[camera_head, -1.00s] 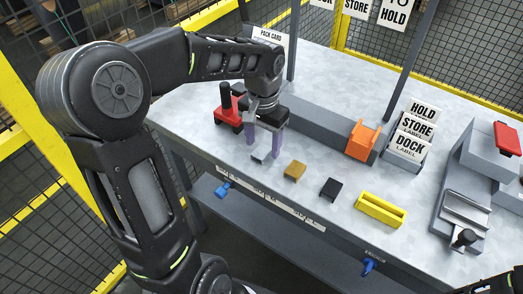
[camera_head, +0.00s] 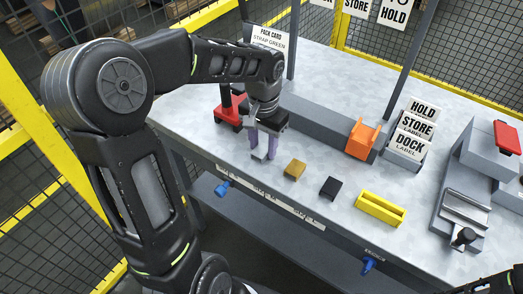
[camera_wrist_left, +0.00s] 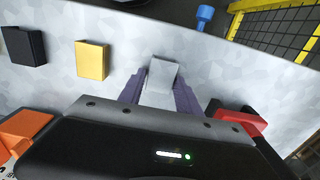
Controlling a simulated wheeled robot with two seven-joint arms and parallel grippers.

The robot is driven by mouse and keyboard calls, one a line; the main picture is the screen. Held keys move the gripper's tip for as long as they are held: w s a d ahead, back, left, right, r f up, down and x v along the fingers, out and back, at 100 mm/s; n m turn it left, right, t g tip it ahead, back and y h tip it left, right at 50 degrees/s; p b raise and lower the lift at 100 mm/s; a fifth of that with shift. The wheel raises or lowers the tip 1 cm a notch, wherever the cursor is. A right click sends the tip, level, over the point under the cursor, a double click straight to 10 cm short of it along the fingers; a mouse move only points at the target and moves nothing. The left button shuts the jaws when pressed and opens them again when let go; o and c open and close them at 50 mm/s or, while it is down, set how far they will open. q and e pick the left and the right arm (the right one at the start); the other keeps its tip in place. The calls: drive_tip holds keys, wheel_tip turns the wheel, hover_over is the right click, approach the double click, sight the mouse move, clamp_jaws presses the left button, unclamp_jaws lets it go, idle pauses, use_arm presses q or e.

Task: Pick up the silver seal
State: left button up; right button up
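The silver seal (camera_head: 259,154) is a small pale block near the front edge of the grey steel bench (camera_head: 330,160). My left gripper (camera_head: 263,150) points down at it with purple fingers. In the left wrist view the silver seal (camera_wrist_left: 163,76) lies between the two fingertips (camera_wrist_left: 162,88), one on each side, with no clear gap showing. The fingers look shut on it, and it appears still at bench height. My right gripper is not clearly in view; only a dark piece of my arm shows at the lower right corner.
A gold block (camera_head: 295,169), a black block (camera_head: 330,187) and a yellow holder (camera_head: 380,208) stand in a row to the right. A red-based stand (camera_head: 229,112) is close behind the left gripper. An orange holder (camera_head: 362,139) and label cards (camera_head: 410,146) stand farther right.

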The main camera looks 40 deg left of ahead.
sight(263, 148)
use_arm(q)
clamp_jaws()
idle(0.3)
wheel_tip(263, 148, up, 10)
idle(0.5)
idle(0.4)
